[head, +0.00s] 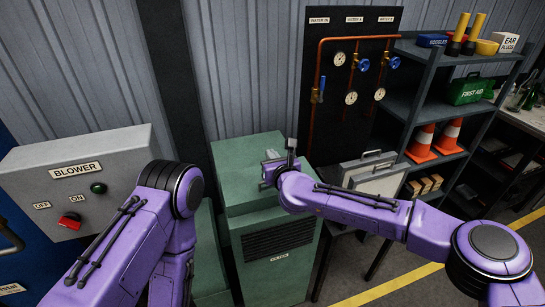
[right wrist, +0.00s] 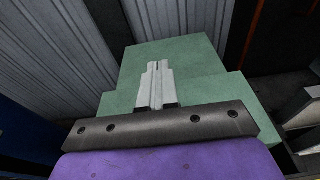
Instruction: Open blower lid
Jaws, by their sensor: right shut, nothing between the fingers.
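The green blower cabinet (head: 280,278) stands in the middle of the head view, with a dark grille (head: 278,240) on its front. Its flat green top (head: 240,187) looks closed, with no visible gap. The top also shows in the right wrist view (right wrist: 205,92), with a raised block at the back (right wrist: 178,52). My right gripper (head: 270,157) is over the top in the head view. In the right wrist view the gripper (right wrist: 155,80) has its pale fingers together and empty; whether they touch the top I cannot tell. My left arm shows at the left, but its gripper is out of view.
A grey panel labelled BLOWER (head: 85,178) is at the left, with a green button (head: 98,188) and a red knob (head: 70,221). A pipe board (head: 340,120) with gauges stands behind. A shelf (head: 435,110) with cones and boxes is at the right.

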